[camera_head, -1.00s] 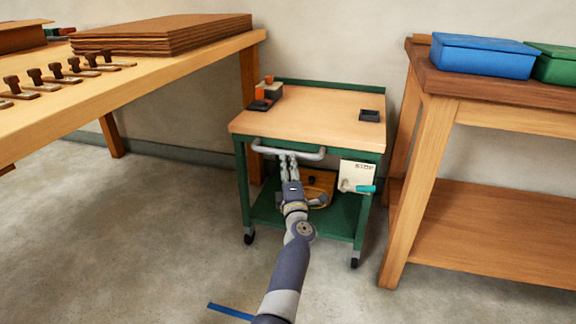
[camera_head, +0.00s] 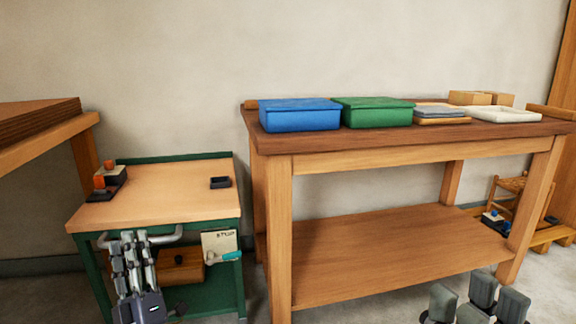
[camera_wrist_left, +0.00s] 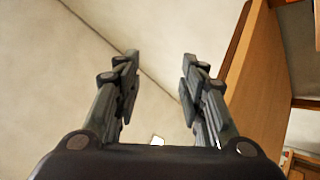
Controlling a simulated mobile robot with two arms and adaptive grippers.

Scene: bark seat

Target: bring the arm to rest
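My left gripper (camera_head: 130,238) is at the lower left of the head view, its fingers pointing up in front of the handle (camera_head: 168,237) of the green cart (camera_head: 160,190). In the left wrist view (camera_wrist_left: 160,80) its two fingers stand apart with nothing between them. The gap to the handle cannot be judged from the head view. My right gripper (camera_head: 462,300) shows only partly at the bottom edge of the head view, low in front of the wooden workbench. Its grey fingers are cut off by the frame, and its opening is unclear.
The workbench (camera_head: 430,151) carries a blue box (camera_head: 300,115), a green box (camera_head: 374,112) and a white tray (camera_head: 503,114). The cart holds a small black tray (camera_head: 220,183), a wooden box (camera_head: 181,268) and a STOP card (camera_head: 218,243). A small chair (camera_head: 518,187) stands at the right.

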